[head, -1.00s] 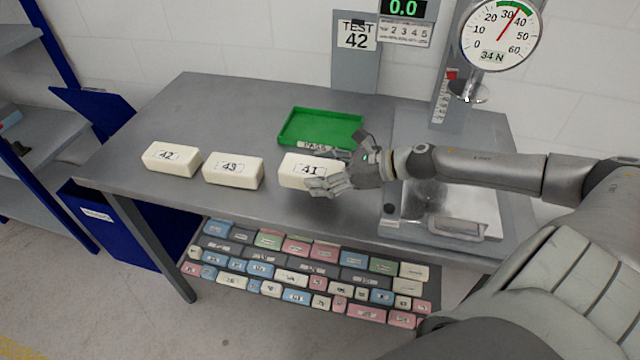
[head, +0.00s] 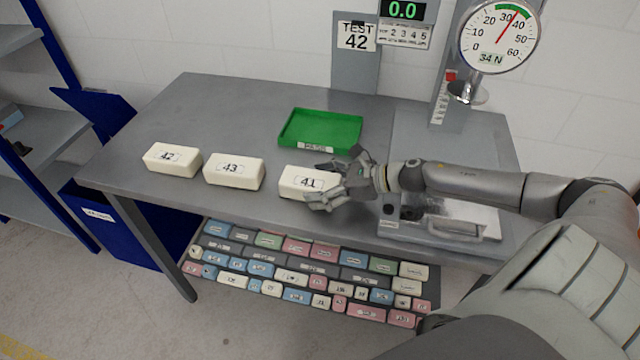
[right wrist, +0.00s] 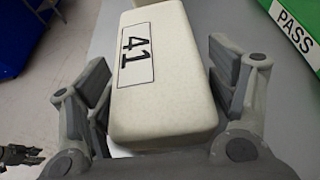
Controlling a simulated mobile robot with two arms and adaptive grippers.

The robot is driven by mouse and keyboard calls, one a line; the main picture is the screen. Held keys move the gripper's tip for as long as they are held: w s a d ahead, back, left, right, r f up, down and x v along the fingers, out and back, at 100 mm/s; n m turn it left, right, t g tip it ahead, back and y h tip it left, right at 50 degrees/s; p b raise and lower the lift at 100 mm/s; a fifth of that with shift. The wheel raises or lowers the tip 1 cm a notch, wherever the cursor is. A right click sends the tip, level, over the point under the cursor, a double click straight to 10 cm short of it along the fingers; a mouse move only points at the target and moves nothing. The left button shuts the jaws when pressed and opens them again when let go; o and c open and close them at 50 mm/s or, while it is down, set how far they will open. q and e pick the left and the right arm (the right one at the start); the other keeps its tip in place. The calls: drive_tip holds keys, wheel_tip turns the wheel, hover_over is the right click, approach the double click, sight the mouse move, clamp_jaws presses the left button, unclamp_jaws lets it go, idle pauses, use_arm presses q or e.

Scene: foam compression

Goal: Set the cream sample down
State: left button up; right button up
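The cream sample labelled 41 (head: 300,181) rests on the grey table, right of two other cream samples, 43 (head: 234,171) and 42 (head: 172,160). It fills the middle of the right wrist view (right wrist: 165,85). My right gripper (head: 325,182) is open at the right end of sample 41. In the right wrist view its fingers (right wrist: 168,90) stand on either side of the block, seemingly with narrow gaps. A dark gripper-like part, which looks like my left gripper (right wrist: 20,155), shows small at the lower left of that view; its fingers are unclear.
A green PASS tray (head: 320,130) lies behind sample 41. The press with its dial (head: 500,36), reading 34 N, stands at the right. A sign reads TEST 42 (head: 357,36). A lower shelf holds many coloured blocks (head: 300,275). A blue bin (head: 105,225) stands left.

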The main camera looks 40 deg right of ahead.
sight(337, 183)
drive_tip(key=shift+o, duration=0.4)
drive_tip(key=shift+r, duration=0.15)
drive_tip(key=shift+s+d+r, duration=0.15)
drive_tip(key=shift+s+d, duration=0.3)
drive_tip(key=shift+s, duration=0.1)
drive_tip(key=shift+v, duration=1.5)
drive_tip(key=p+v, duration=0.1)
drive_tip(key=v, duration=0.1)
drive_tip(key=p+v, duration=0.1)
drive_tip(key=v, duration=0.2)
drive_tip(key=shift+s+d+r+p, duration=0.15)
drive_tip(key=shift+r+p, duration=0.15)
drive_tip(key=shift+r, duration=0.05)
drive_tip(key=shift+p+v, duration=0.35)
drive_tip(key=shift+v, duration=0.65)
